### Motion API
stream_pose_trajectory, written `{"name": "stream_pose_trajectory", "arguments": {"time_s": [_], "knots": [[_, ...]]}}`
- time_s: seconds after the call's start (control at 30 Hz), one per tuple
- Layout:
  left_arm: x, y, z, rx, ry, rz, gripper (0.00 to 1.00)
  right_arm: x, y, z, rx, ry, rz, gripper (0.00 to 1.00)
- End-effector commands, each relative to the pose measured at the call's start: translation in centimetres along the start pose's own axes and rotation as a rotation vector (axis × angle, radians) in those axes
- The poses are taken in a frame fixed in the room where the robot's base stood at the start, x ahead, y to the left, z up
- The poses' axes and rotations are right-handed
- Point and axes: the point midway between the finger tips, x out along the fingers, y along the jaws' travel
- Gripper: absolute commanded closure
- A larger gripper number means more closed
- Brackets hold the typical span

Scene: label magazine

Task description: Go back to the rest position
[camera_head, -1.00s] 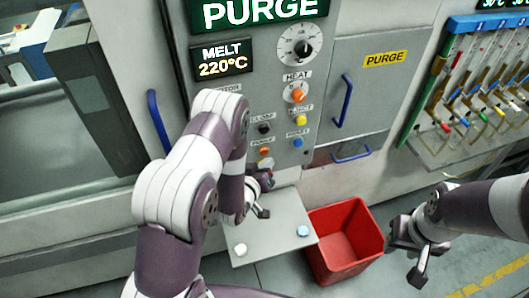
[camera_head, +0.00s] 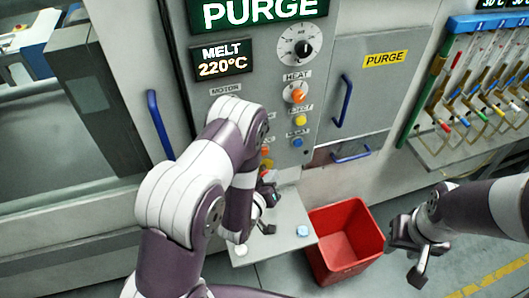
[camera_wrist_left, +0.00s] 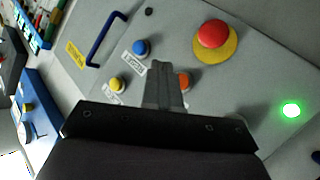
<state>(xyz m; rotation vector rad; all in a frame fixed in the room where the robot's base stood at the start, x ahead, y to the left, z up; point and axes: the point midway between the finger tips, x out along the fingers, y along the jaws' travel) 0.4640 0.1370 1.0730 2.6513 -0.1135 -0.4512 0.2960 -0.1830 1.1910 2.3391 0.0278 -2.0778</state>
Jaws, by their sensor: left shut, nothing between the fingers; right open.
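My left gripper (camera_head: 268,212) hangs in front of the lower part of the control panel, above a small grey shelf (camera_head: 270,244). In the left wrist view its fingers (camera_wrist_left: 165,85) are shut with nothing between them, in front of the panel's buttons. My right gripper (camera_head: 410,262) is at the lower right, open and empty, to the right of the red bin (camera_head: 372,228). My left arm hides part of the panel.
The wrist view shows a red mushroom button (camera_wrist_left: 213,33) and a lit green lamp (camera_wrist_left: 291,110). Blue door handles (camera_head: 342,102) stick out. Hoses hang at right.

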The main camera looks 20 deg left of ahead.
Motion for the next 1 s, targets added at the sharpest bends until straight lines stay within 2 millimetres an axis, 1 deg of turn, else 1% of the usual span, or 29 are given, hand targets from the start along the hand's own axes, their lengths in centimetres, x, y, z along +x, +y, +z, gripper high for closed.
{"name": "stream_pose_trajectory", "arguments": {"time_s": [0.3,0.37,0.43,0.47,0.5,0.57,0.6,0.63,0.67,0.7,0.73,0.77,0.8,0.87,0.9,0.93,1.0], "knots": [[0.0,0.0,0.0,0.005,-0.001,0.000,1.00,0.0,0.0,0.0,0.000,0.000,0.000,0.57],[0.0,-0.4,0.8,0.026,-0.038,-0.019,1.00,0.0,0.0,0.0,0.000,0.000,0.000,0.57],[-0.5,-1.8,3.4,0.067,-0.169,-0.080,1.00,0.0,0.0,0.0,0.000,0.000,0.000,0.57],[-1.2,-2.6,5.1,0.090,-0.258,-0.119,1.00,0.0,0.0,0.0,0.000,0.000,0.000,0.57],[-2.4,-3.6,7.0,0.127,-0.391,-0.173,1.00,0.0,0.0,0.0,0.000,0.000,0.000,0.57],[-4.3,-4.8,8.9,0.185,-0.594,-0.246,1.00,0.5,0.0,0.1,0.000,0.000,0.000,0.57],[-5.8,-5.4,9.6,0.220,-0.726,-0.287,1.00,1.1,0.0,0.1,0.000,0.000,0.000,0.57],[-7.2,-5.7,9.7,0.243,-0.820,-0.312,1.00,1.6,0.0,0.2,0.000,0.000,0.000,0.57],[-8.6,-5.8,9.6,0.262,-0.909,-0.333,1.00,2.2,0.0,0.3,0.000,0.000,0.000,0.57],[-10.5,-5.7,9.1,0.283,-1.016,-0.354,1.00,3.0,0.0,0.3,0.000,0.000,0.000,0.57],[-12.0,-5.5,8.6,0.294,-1.087,-0.366,1.00,3.6,0.0,0.4,0.000,0.000,0.000,0.57],[-13.5,-5.2,8.0,0.302,-1.150,-0.374,1.00,4.2,0.0,0.5,0.000,0.000,0.000,0.57],[-15.3,-4.8,7.0,0.309,-1.218,-0.380,1.00,5.1,0.0,0.6,0.000,0.000,0.000,0.57],[-17.8,-4.1,5.5,0.312,-1.274,-0.382,1.00,6.5,0.0,0.8,0.000,0.000,0.000,0.57],[-18.7,-3.6,4.4,0.311,-1.268,-0.380,1.00,7.3,0.0,0.9,0.000,0.000,0.000,0.57],[-18.8,-3.3,3.6,0.309,-1.239,-0.378,1.00,7.7,0.0,0.9,0.000,-0.001,0.000,0.57],[-18.1,-2.8,1.8,0.314,-1.146,-0.367,1.00,8.3,0.0,1.0,0.000,0.000,0.000,0.57]]}}
